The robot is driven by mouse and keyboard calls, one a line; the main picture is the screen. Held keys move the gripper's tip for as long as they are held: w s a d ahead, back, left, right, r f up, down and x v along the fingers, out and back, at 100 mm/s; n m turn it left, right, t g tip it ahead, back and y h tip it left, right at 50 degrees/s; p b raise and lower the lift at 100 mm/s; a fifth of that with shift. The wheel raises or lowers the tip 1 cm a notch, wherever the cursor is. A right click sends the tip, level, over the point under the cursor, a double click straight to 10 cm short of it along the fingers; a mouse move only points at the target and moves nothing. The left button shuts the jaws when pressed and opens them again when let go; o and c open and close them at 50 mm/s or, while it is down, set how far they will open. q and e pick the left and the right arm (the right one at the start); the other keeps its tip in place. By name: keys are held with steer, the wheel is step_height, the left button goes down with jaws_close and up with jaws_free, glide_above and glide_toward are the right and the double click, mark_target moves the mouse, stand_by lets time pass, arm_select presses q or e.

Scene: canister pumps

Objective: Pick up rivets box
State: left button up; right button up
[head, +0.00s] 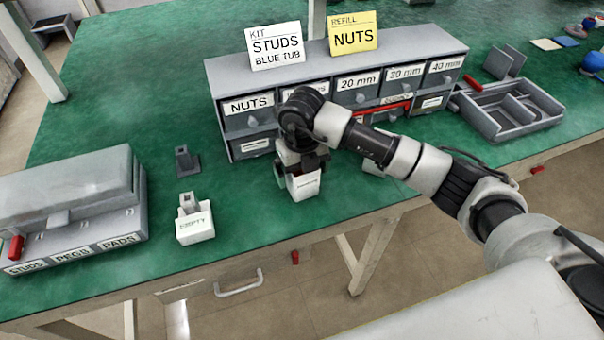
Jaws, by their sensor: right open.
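A small white box (304,187) with a dark label stands on the green bench in front of the drawer cabinet. Its label is too small to read for sure, so I cannot confirm that it is the rivets box. My right gripper (300,172) is over this box, pointing down, with its open fingers at the box's upper part. The gripper and wrist hide the top of the box, and I cannot tell whether the fingers touch it. My left gripper is not in view.
The drawer cabinet (345,62) stands close behind, with KIT (275,46) and REFILL (352,33) cards on top. A white box marked EMPTY (195,231) and a grey bin unit (70,205) are left. A grey tray (510,107) is right. Bench (245,215) is clear left of the gripper.

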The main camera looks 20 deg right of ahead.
steer(key=shift+f, duration=0.2)
steer(key=c, duration=1.2)
steer(key=shift+o, duration=0.2)
steer(key=shift+r, duration=0.1)
